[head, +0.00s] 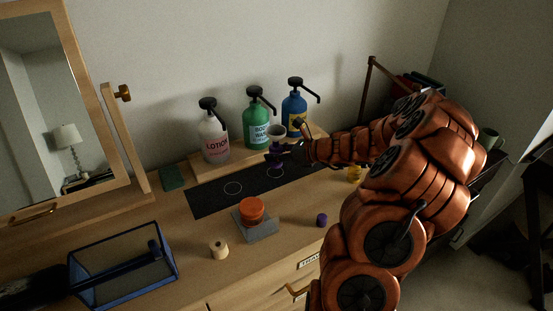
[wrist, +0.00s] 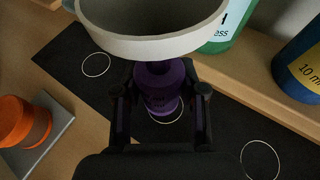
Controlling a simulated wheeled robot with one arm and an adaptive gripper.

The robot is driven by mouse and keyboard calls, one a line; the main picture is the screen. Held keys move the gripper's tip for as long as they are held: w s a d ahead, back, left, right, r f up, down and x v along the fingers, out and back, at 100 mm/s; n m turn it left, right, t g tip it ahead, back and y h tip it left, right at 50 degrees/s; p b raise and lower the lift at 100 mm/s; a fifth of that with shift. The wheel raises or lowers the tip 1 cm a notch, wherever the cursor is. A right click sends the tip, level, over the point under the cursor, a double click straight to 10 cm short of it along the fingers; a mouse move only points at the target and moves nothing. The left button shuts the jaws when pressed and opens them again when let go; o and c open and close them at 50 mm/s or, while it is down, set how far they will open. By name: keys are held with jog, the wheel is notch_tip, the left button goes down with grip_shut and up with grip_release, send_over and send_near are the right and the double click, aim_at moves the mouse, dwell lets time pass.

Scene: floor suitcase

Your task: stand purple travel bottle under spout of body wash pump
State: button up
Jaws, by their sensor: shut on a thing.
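The purple travel bottle (wrist: 162,88) is between the fingers of my gripper (wrist: 160,105), which is shut on it. In the head view the purple bottle (head: 274,163) looks upright over the middle circle of the black mat, in front of the body wash pump. Whether its base touches the mat I cannot tell. A pale grey funnel-like cup (head: 277,131) sits above the bottle's neck; its wide rim (wrist: 150,45) fills the top of the wrist view. The green body wash pump (head: 256,122) has a black spout (head: 270,105) pointing forward right, near above the cup.
The lotion pump (head: 214,143) and blue pump (head: 294,112) flank the body wash on a wooden ledge. The black mat (head: 210,199) has circles. An orange stack on a grey block (head: 258,231), a purple cap (head: 321,220), a beige roll (head: 218,250) and a blue basket (head: 125,271) lie nearer.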

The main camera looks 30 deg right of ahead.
jog(key=shift+w+d, duration=0.1)
jog(key=shift+w, duration=0.3)
jog(key=shift+s+f+p, duration=0.1)
jog(key=shift+f+p, duration=0.35)
jog(key=shift+f, duration=1.35)
jog(key=shift+f, duration=0.1)
jog(key=o, duration=1.1)
